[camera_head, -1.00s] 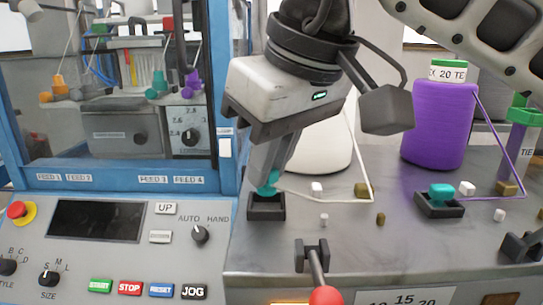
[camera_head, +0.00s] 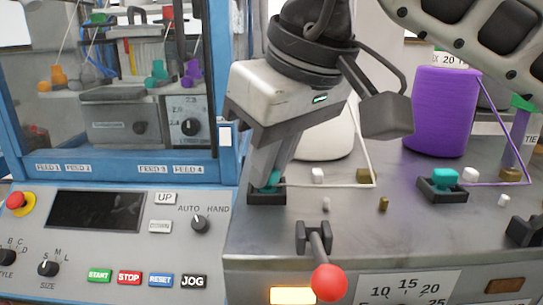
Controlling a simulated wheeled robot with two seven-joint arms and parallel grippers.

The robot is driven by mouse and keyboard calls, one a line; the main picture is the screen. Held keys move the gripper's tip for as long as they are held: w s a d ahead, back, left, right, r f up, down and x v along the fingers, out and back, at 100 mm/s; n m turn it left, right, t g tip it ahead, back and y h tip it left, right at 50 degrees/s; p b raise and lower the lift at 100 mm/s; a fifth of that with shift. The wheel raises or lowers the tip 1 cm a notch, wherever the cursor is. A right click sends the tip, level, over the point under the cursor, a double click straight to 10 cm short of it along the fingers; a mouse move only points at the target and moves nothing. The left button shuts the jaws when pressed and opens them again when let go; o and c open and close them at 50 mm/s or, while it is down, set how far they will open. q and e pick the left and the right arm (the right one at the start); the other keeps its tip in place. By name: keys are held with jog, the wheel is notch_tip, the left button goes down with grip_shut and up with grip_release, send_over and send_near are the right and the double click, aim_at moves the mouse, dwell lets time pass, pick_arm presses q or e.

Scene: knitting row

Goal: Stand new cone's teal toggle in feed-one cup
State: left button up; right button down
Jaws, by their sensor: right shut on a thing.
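My right gripper (camera_head: 266,176) reaches down from the top middle and is shut on a teal toggle (camera_head: 274,179). Its tips are at a small square black cup (camera_head: 266,198) on the grey deck, and the toggle is low at the cup's opening. The fingers partly hide the toggle, so I cannot tell whether it touches the cup floor. A pale thread (camera_head: 325,186) runs right from the toggle and up toward a white cone (camera_head: 327,138), mostly behind my gripper. A second teal toggle (camera_head: 445,176) stands in another black cup (camera_head: 442,194). My left gripper is not in view.
A purple cone (camera_head: 443,110) stands at the right, its thread running to the second toggle. Small white and brown blocks (camera_head: 363,175) dot the deck. A red-knobbed lever (camera_head: 328,281) stands in front. The blue-framed machine and control panel (camera_head: 95,240) fill the left.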

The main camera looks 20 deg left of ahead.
jog(key=c, duration=1.4)
grip_release()
jog(key=shift+o, duration=0.2)
jog(key=v, duration=1.6)
jog(key=shift+p, duration=0.4)
